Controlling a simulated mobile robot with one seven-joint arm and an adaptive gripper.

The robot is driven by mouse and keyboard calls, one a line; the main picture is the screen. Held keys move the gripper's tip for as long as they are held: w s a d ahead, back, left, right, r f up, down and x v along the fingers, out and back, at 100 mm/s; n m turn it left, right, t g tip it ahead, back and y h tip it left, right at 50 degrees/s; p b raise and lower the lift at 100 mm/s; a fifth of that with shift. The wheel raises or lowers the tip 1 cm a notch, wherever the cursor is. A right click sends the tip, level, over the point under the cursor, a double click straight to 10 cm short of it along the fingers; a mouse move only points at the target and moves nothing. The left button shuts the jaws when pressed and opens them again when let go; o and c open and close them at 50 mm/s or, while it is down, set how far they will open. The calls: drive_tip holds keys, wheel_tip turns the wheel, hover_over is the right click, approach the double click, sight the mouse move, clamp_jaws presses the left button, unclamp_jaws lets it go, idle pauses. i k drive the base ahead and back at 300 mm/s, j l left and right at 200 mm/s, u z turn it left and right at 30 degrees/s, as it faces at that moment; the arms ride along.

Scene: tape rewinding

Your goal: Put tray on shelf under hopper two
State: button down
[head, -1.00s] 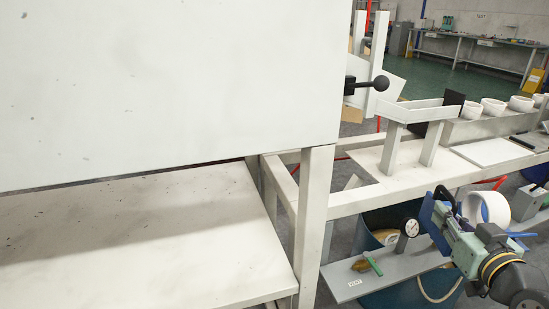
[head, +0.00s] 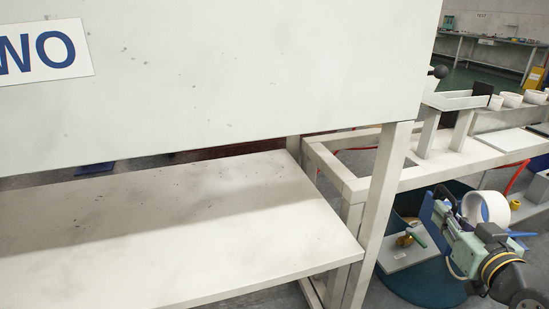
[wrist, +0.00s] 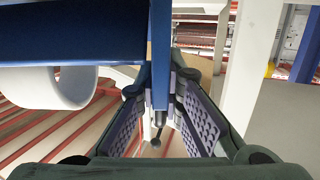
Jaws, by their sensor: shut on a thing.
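The hopper (head: 250,70) is a large pale box with a sign (head: 42,48) partly cut off at the left, reading "WO". The pale shelf (head: 190,235) lies under it, bare where visible. My gripper (head: 446,212) is at the right, shut on the blue tray (head: 428,208), which is mostly hidden behind it. In the wrist view the padded fingers (wrist: 160,110) close on the tray's wall (wrist: 160,50). A white tape roll (head: 485,208) is at the tray; it also shows in the wrist view (wrist: 60,85). The tray is right of the shelf, apart from it.
A pale frame post (head: 378,215) stands between the shelf and my gripper. A bench frame with a bracket (head: 455,115) and several white bowls or rolls (head: 512,100) runs behind.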

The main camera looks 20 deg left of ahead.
sight(266, 242)
drive_tip(key=k+j, duration=0.45)
drive_tip(key=j, duration=0.15)
drive_tip(key=k+j+u, duration=0.2)
drive_tip(key=j, duration=0.2)
drive_tip(key=i+u, duration=0.2)
drive_tip(key=u, duration=0.2)
